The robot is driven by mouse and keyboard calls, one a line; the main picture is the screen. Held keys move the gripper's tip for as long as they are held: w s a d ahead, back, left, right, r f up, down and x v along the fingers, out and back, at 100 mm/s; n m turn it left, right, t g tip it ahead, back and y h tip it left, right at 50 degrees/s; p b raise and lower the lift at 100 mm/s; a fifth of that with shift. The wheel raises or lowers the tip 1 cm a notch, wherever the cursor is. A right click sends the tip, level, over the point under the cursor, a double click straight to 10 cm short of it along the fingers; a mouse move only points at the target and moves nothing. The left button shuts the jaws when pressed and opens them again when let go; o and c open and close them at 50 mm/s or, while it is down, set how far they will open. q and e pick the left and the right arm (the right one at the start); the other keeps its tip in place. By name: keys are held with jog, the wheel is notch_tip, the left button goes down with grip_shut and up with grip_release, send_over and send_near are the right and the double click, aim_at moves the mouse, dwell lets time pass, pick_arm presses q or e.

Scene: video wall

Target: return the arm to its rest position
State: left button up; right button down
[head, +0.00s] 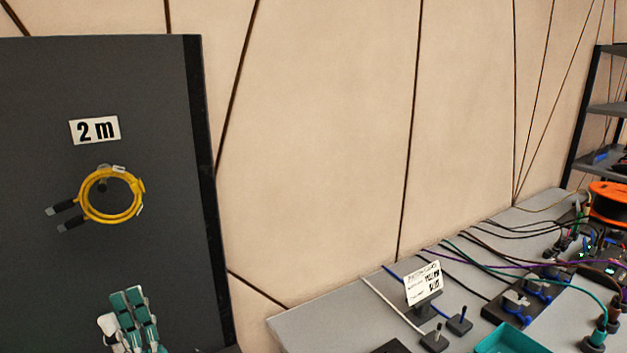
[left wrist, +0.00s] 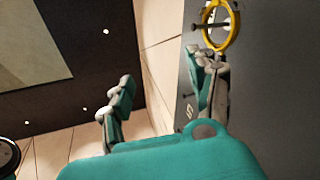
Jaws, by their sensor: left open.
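My left gripper (head: 128,308) is at the bottom left of the head view, in front of the dark panel (head: 150,250) and below the coiled yellow cable (head: 112,220). Its teal and grey fingers are apart, with nothing between them. In the left wrist view the two fingers of the left gripper (left wrist: 160,88) also stand apart and empty. There the yellow cable (left wrist: 236,32) shows at the upper right, beyond the right finger. The cable hangs on a peg, its two dark plugs pointing left. My right gripper is not in view.
A "2 m" label (head: 95,130) is above the cable. A grey table (head: 320,318) at the right carries a small sign (head: 422,284), cables, dark blocks and a teal tray (head: 510,341). An orange spool (head: 608,203) and a shelf rack (head: 607,109) are at the far right.

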pick_arm(q)
jog(key=s+a+f+n+g+h, duration=0.3)
jog(key=a+f+n+g+h, duration=0.25)
jog(key=f+n, duration=0.4)
jog(key=s+a+f+n+g+h, duration=0.3)
jog(key=a+f+n+g+h, duration=0.15)
jog(key=a+f+n, duration=0.4)
jog(key=s+d+f+n+g+h, duration=0.1)
jog(key=s+d+f+n+h, duration=0.1)
jog(key=d+f+n+h, duration=0.1)
jog(key=s+d+f+n+g+h, duration=0.1)
jog(key=s+d+f+n+h, duration=0.1)
jog(key=f, duration=0.4)
jog(key=s+d+f+n+g+h, duration=0.1)
jog(key=s+d+f+n+h, duration=0.1)
jog(key=d+f+n+h, duration=0.2)
jog(key=shift+s+d+f+n+h, duration=0.2)
jog(key=shift+f+n+h, duration=0.15)
jog(key=shift+n, duration=0.25)
jog(key=s+d+f+n+g+h, duration=0.2)
jog(key=s+d+n+h, duration=0.4)
jog(key=d, duration=0.5)
notch_tip(320, 180, down, 28)
jog(key=s+m+g, duration=0.1)
jog(key=s, duration=0.2)
jog(key=s+a+f+g, duration=0.1)
jog(key=s+a+f, duration=0.2)
jog(key=s+f, duration=1.1)
jog(key=shift+s+f, duration=0.2)
jog(key=shift+s, duration=0.6)
